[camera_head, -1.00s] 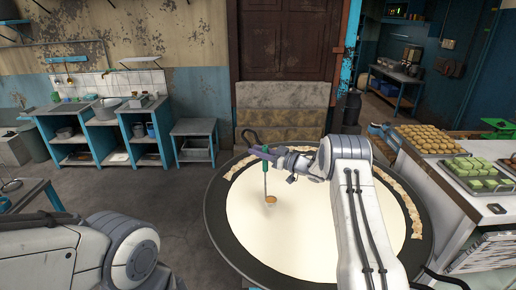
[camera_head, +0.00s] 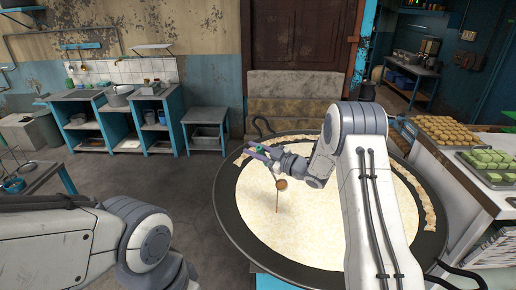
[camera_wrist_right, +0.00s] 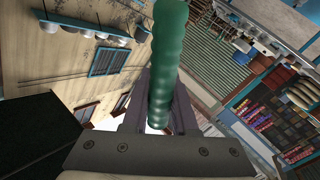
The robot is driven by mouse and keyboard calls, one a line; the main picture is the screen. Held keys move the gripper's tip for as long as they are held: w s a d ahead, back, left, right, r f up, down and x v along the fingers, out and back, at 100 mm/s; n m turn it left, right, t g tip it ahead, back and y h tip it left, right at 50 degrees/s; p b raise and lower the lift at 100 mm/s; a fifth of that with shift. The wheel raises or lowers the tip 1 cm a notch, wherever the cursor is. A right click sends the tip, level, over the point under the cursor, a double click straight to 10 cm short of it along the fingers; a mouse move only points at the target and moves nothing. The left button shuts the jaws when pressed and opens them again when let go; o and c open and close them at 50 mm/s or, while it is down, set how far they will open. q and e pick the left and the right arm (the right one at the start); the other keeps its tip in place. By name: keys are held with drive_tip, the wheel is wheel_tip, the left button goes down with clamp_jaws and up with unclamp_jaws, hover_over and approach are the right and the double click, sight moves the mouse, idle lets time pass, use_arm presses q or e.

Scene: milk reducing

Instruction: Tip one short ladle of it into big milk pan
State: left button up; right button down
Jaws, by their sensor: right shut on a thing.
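The big milk pan (camera_head: 228,228) is a wide dark round pan full of pale cream milk (camera_head: 310,235). My right gripper (camera_head: 258,153) is over its far left part, shut on the green handle of the ladle. The ladle's brown cup (camera_head: 281,184) hangs tilted above the milk, and a thin brown streak (camera_head: 277,205) runs down from it toward the surface. In the right wrist view, the green ladle handle (camera_wrist_right: 169,65) stands between the fingers. My left arm shows at the lower left, but its gripper is outside the view.
Lumpy pale crust lines the pan's inner rim at the right (camera_head: 428,208). A counter at the right holds a tray of round brown sweets (camera_head: 448,130) and a tray of green ones (camera_head: 490,160). A blue shelf unit (camera_head: 105,125) stands at the back left. The floor left of the pan is clear.

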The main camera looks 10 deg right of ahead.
drive_tip(key=s+a+f+n+b, duration=0.4)
drive_tip(key=f+b, duration=0.3)
drive_tip(key=b, duration=0.4)
drive_tip(key=s+a+f+n+b, duration=0.3)
drive_tip(key=a+f+n+b, duration=0.2)
drive_tip(key=b, duration=0.6)
drive_tip(key=shift+s+a+f+n, duration=0.15)
drive_tip(key=shift+s+f+n, duration=0.25)
drive_tip(key=shift+f+n, duration=0.35)
drive_tip(key=shift+f, duration=0.15)
